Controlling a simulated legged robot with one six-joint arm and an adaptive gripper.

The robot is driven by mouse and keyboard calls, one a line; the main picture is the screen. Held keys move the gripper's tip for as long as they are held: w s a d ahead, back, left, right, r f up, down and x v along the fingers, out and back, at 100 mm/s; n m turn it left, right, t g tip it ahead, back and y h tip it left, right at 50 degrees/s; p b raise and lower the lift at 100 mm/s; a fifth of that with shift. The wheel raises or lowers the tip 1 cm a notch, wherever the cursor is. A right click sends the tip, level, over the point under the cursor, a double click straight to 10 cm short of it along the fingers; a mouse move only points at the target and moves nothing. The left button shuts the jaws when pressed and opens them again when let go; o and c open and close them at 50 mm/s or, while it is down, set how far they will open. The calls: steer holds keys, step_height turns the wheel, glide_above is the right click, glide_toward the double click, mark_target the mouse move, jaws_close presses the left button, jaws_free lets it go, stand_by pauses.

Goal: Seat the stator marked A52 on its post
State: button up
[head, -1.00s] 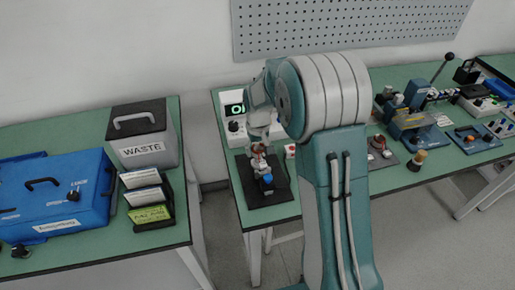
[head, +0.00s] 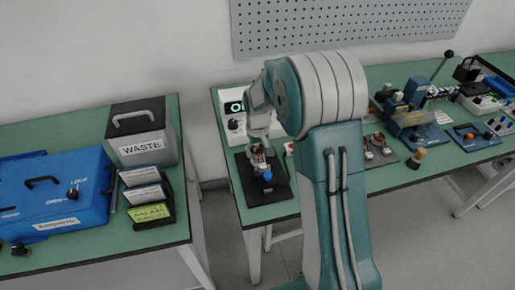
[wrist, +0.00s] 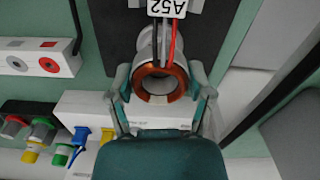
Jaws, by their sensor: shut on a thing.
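In the wrist view, the stator (wrist: 160,72) is a ring with a copper-brown winding and a pale grey body. Red and black leads run from it to a white tag marked A52 (wrist: 168,7), seen upside down. My gripper (wrist: 160,88) has a finger on each side of the ring and is shut on it. In the head view my gripper (head: 260,155) is over the black plate (head: 255,192), beside a blue-topped part (head: 267,177). The post is hidden, and I cannot tell whether the stator is around it.
A WASTE bin (head: 141,149) and a blue case (head: 60,190) are on the left table.

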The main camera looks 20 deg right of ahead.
steer(key=shift+f, duration=0.6)
stand_by(0.3)
steer(key=o, duration=1.2)
step_height(320, 180, up, 12)
steer(key=shift+f, duration=0.1)
stand_by(0.4)
